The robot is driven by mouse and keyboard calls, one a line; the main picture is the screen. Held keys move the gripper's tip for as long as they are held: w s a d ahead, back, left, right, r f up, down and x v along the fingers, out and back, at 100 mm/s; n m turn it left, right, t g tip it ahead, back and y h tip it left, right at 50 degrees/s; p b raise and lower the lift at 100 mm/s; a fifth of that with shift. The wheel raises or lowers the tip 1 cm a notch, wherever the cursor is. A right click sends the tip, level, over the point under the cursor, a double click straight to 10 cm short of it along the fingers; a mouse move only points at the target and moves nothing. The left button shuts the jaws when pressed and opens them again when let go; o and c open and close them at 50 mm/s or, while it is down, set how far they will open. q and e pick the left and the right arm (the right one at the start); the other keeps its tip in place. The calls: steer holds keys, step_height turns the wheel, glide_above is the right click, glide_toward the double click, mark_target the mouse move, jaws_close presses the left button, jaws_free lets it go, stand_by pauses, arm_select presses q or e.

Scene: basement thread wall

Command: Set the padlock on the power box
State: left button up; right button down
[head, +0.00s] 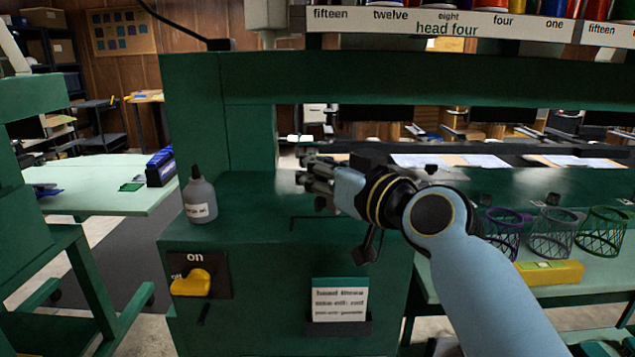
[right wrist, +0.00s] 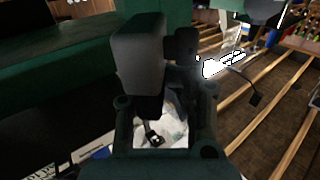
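The power box is a dark panel (head: 218,262) on the front of the green machine, with the words "on" and "off" and a yellow switch handle (head: 190,283). The handle points left, beside "off". My right gripper (head: 308,180) is above the green ledge, up and to the right of the power box, and points left. Its fingers are dark and small, and I cannot tell whether they are open or shut. I cannot make out a padlock in either view. The right wrist view shows dark gripper parts (right wrist: 160,100) close up. My left gripper is not in view.
A grey bottle (head: 199,196) stands on the ledge, left of my right gripper. A card holder (head: 339,305) is on the machine front, right of the power box. Wire baskets (head: 553,234) and a yellow box (head: 549,272) are at right. A pale table (head: 100,190) is at left.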

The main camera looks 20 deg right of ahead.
steer(key=shift+f, duration=1.3)
steer(key=shift+f, duration=0.1)
steer(key=c, duration=2)
jaws_free()
steer(key=o, duration=0.7)
